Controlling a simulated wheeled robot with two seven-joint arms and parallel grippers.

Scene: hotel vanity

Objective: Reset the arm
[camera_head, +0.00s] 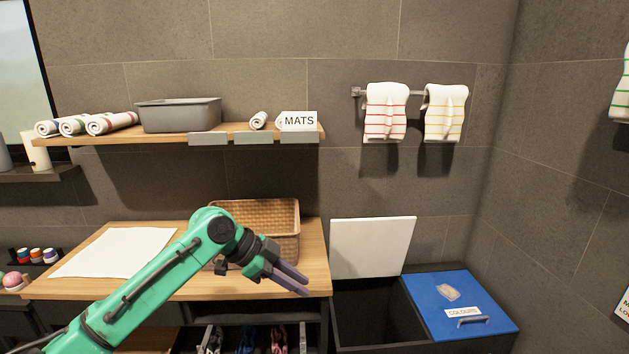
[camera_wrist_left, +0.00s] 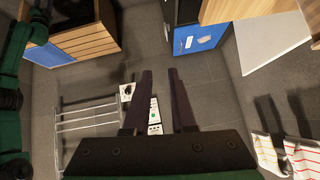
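My left arm, green with dark joints, comes in from the lower left in the head view and reaches across the wooden counter (camera_head: 205,283). My left gripper (camera_head: 298,283) points to the right and slightly down, in front of the wicker basket (camera_head: 268,208). In the left wrist view the two fingers of this gripper (camera_wrist_left: 160,72) stand apart with nothing held between them. The gripper is clear of the counter and bins as far as I can tell. My right gripper is not in view.
A black bin (camera_head: 375,318) has its white lid (camera_head: 372,246) raised. Beside it, the blue lid (camera_head: 455,297) labelled COLOURS is down. A shelf (camera_head: 165,134) holds rolled towels and a grey bin (camera_head: 179,115). Towels (camera_head: 386,110) hang at right. A rack (camera_wrist_left: 85,120) stands on the floor.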

